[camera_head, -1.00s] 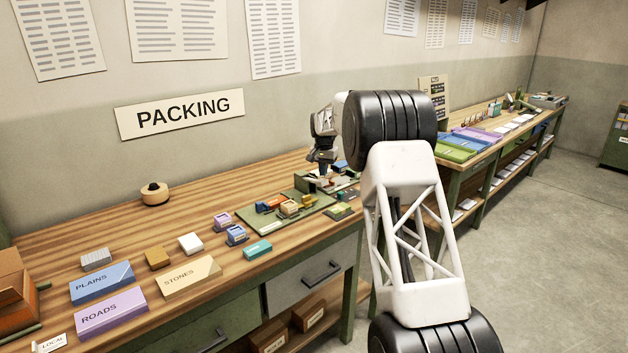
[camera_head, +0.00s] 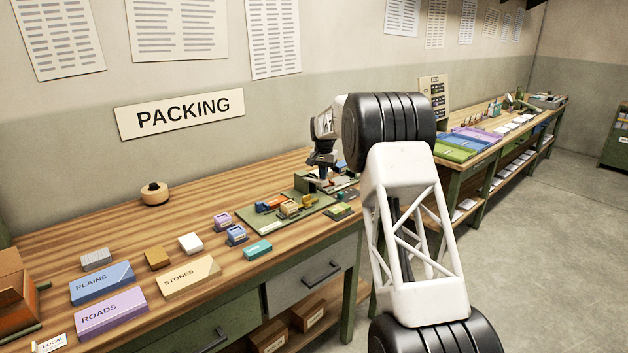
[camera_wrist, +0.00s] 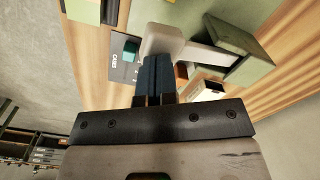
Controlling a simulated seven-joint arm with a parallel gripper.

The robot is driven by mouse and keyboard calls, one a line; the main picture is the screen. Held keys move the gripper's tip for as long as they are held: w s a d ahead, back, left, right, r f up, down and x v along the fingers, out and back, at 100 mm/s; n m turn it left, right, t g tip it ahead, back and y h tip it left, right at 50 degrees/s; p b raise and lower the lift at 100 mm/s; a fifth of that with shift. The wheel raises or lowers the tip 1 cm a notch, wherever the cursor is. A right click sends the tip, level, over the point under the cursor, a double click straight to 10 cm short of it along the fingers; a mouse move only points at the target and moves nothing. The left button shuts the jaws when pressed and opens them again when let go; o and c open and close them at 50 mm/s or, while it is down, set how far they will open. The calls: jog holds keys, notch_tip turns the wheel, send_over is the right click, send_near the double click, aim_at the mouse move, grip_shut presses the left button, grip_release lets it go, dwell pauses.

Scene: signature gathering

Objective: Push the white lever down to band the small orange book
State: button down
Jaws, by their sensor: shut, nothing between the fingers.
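The white lever (camera_wrist: 200,52) shows in the wrist view, with a blocky pale end (camera_wrist: 162,41) and an arm running right to a green housing (camera_wrist: 240,48). My gripper (camera_wrist: 153,62) is shut and empty, its dark fingertips at the lever's pale end, overlapping it in this view. I cannot tell whether they touch. In the head view my gripper (camera_head: 319,176) is low over the far part of the packing bench, beside the green fixture. A pale and orange-brown block (camera_wrist: 208,90) lies below the lever arm; I cannot tell whether it is the small orange book.
A dark card with a white label (camera_wrist: 115,60) lies left of the fingers. On the bench, a green board (camera_head: 270,222) carries several small blocks. Coloured books, such as the purple one (camera_head: 110,312), lie at the near left. The bench between them is partly clear.

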aim_at(323, 185)
jog(key=shift+f, duration=2.7)
dwell(1.0)
dwell(0.5)
jog(key=shift+r, duration=4.55)
jog(key=shift+s+d+r, duration=0.1)
jog(key=shift+r, duration=0.05)
